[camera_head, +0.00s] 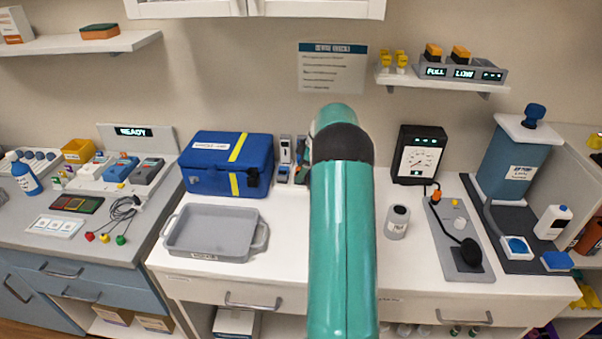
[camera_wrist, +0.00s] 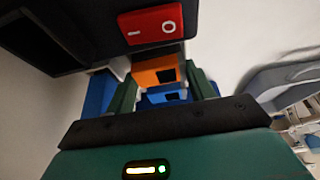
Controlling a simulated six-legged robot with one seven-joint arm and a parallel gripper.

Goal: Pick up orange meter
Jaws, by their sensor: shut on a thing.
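In the wrist view, the orange meter (camera_wrist: 154,72) is a small boxy device with a dark square on its face. My gripper (camera_wrist: 164,88) has its two green fingers on either side of it and is shut on it. A blue device (camera_wrist: 165,97) with a dark square shows just below the orange one; I cannot tell whether they touch.
A dark housing with a red switch (camera_wrist: 152,26) is close above the meter.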

